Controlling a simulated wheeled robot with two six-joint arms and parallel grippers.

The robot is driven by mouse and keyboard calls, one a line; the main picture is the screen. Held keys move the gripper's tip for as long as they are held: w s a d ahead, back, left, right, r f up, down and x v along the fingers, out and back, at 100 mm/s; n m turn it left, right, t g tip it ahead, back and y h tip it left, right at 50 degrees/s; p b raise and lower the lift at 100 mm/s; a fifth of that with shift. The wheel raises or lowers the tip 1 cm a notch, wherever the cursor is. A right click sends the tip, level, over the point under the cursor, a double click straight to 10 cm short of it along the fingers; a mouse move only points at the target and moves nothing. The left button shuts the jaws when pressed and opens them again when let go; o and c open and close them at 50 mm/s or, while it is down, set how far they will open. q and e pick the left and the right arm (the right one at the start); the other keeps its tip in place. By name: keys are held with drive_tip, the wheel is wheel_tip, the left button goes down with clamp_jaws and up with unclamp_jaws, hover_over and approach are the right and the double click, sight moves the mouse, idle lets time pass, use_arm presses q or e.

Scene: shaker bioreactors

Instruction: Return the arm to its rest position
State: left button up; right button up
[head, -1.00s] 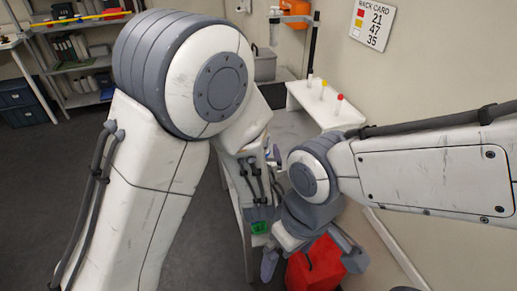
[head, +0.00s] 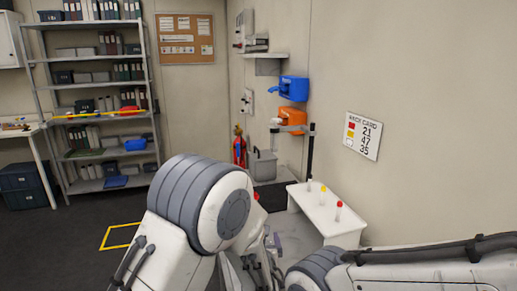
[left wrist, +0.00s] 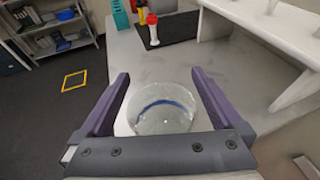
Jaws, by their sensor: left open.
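My left gripper (left wrist: 160,73) shows in the left wrist view with its two purple fingers wide apart. A clear round vessel (left wrist: 162,112) with a blue ring shows between and below the fingers, over the grey table (left wrist: 125,45). I cannot tell whether it touches either finger. In the head view my left arm (head: 215,205) stands at the bottom centre, and its gripper is hidden. My right arm (head: 430,272) crosses the bottom right corner, and its gripper is out of view.
A white stand (head: 330,222) holds red-capped and yellow-capped tubes by the right wall.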

use_arm(q)
drive_tip(key=shift+s+d+r, duration=0.1)
drive_tip(key=shift+d+r, duration=0.05)
drive_tip(key=shift+r, duration=0.1)
